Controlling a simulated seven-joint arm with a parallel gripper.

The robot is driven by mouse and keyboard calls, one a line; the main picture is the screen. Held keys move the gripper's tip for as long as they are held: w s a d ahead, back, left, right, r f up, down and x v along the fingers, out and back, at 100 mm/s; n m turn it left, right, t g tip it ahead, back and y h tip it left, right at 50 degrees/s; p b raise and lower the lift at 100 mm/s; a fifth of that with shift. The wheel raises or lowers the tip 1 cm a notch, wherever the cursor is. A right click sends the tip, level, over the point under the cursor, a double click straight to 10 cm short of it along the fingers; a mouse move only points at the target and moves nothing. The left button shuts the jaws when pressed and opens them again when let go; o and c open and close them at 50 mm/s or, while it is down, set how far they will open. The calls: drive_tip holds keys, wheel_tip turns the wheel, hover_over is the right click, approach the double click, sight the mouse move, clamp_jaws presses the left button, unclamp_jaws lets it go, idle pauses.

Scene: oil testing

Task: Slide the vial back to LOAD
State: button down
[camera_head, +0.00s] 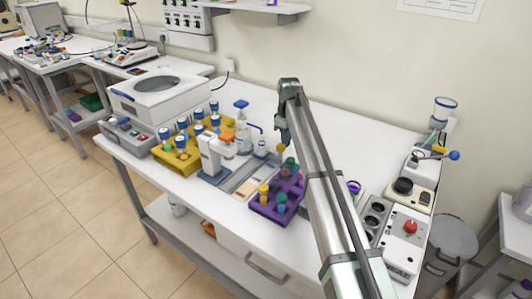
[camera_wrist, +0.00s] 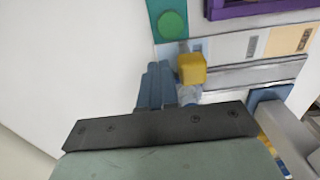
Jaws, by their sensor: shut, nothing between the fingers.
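My gripper (camera_head: 284,136) is over the bench behind the purple rack. In the wrist view its blue-grey fingers (camera_wrist: 157,76) are together with nothing between them. A yellow block-like cap (camera_wrist: 191,68) is just right of the fingertips. A clear piece (camera_wrist: 187,94), perhaps the vial body, shows below it, partly hidden by my gripper. I cannot tell whether the fingers touch the cap. A yellow cap also shows below my gripper in the head view (camera_head: 281,148). A grey slide track (camera_wrist: 235,77) runs right from the cap, with a beige label (camera_wrist: 297,39) at its far end. Its lettering is unreadable.
A purple rack (camera_head: 265,209) with several capped vials stands beside the track. A white instrument (camera_head: 210,155), a yellow rack (camera_head: 174,165) of blue-capped bottles and a white round-lidded machine (camera_head: 160,98) stand left. A red-button box (camera_head: 403,240) is at right. The back of the bench is clear.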

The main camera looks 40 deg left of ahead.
drive_tip(key=s, duration=0.7)
idle(1.1)
drive_tip(key=shift+s, duration=0.1)
idle(0.3)
drive_tip(key=s, duration=0.2)
drive_tip(key=shift+s, duration=0.3)
idle(0.4)
drive_tip(key=shift+w, duration=0.4)
drive_tip(key=shift+r, duration=0.15)
wheel_tip(320, 180, up, 7)
idle(0.9)
drive_tip(key=shift+r, duration=0.1)
